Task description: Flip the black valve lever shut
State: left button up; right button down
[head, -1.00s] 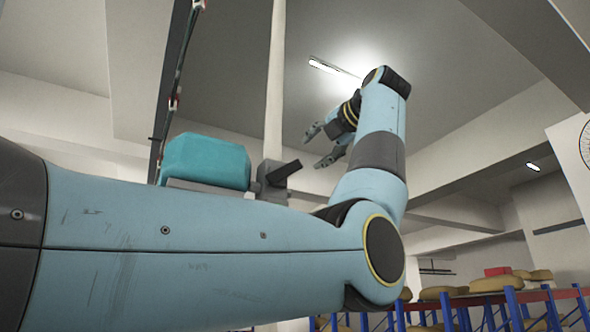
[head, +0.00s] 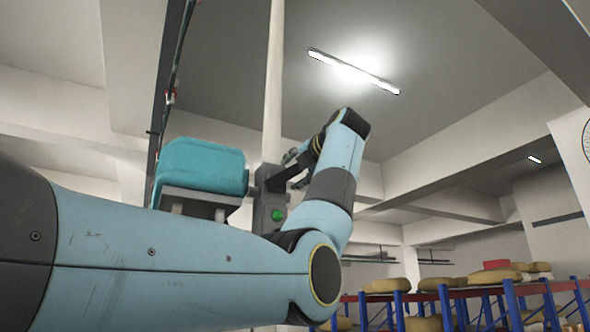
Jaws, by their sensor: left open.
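The black valve lever (head: 284,177) sticks out to the right and slightly up from a grey valve body on a pale vertical pipe, near the middle of the head view. My left gripper (head: 296,168) is open, with its fingers at the lever's free end. One finger shows just above the lever and the other just below its tip. I cannot tell whether either finger touches it. My own left arm hides what lies below the valve. My right gripper is not in view.
A teal rounded housing (head: 201,167) on a grey bracket stands just left of the valve. A green button (head: 277,214) sits on a grey box below the lever.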

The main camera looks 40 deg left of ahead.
pick_arm(q)
grip_shut()
dwell(0.3)
jog(key=m, duration=0.2)
jog(key=f+m, duration=0.1)
jog(key=shift+w+d, duration=0.1)
jog(key=shift+w, duration=0.15)
jog(key=shift+w+f+m, duration=0.1)
jog(key=shift+f+m, duration=0.25)
jog(key=shift+m, duration=0.75)
jog(key=shift+f+m, duration=0.35)
jog(key=shift+m, duration=0.75)
grip_release()
jog(key=shift+d, duration=0.15)
